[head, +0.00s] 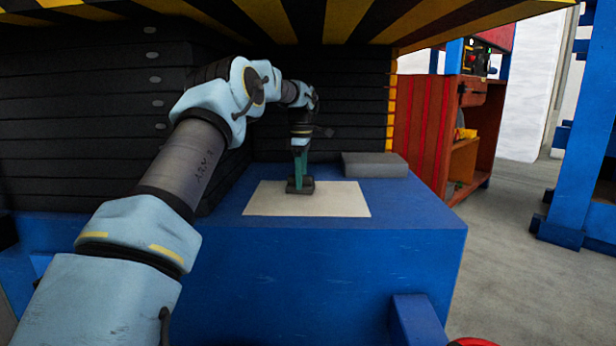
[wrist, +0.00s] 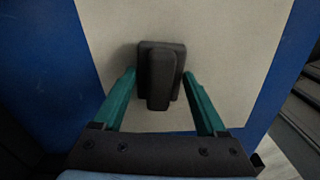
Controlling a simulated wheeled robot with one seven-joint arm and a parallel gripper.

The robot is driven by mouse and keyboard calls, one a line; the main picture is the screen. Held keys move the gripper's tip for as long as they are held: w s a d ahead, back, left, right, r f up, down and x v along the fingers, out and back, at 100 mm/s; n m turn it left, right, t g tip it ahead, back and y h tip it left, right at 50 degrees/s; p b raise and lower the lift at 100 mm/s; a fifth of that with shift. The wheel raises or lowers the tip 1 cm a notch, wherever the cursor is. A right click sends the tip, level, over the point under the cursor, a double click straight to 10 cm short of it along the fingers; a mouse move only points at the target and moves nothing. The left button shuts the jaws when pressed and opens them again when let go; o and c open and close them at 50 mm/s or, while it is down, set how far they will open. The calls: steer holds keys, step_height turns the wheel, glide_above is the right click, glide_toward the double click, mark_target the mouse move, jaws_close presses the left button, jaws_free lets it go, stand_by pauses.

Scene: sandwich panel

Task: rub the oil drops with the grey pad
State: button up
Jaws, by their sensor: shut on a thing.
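The dark grey pad (head: 299,187) has a raised grip block on top and is at the middle of the pale sandwich panel (head: 345,200). It also shows in the wrist view (wrist: 160,85), near the panel's middle. My gripper (head: 301,176) points down with its teal fingers on either side of the pad's grip, shut on it. The pad is on the panel or just above it; I cannot tell which. I make out no oil drops on the bare parts of the panel; any under the pad or fingers are hidden.
The panel lies flat on a blue block (head: 330,260). A grey slab (head: 375,165) lies at the block's back right. Black ribbed bellows (head: 80,120) stand behind and left, and a yellow-black striped edge (head: 330,20) hangs overhead. The block's right front is clear.

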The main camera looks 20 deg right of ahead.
steer(key=shift+w+a+f, duration=0.1)
steer(key=shift+w+a, duration=0.05)
steer(key=shift+a, duration=0.35)
steer(key=shift+w+a+f, duration=0.1)
steer(key=shift+w+a, duration=0.05)
steer(key=shift+a, duration=0.3)
steer(key=shift+w+a+p, duration=0.3)
steer(key=shift+a+p, duration=0.15)
steer(key=shift+a, duration=0.45)
steer(key=shift+w+a+p, duration=0.3)
steer(key=shift+a+p, duration=0.1)
steer(key=shift+a, duration=0.45)
steer(key=shift+r, duration=0.1)
step_height(320, 180, up, 6)
steer(key=p, duration=0.7)
steer(key=shift+d+r, duration=0.15)
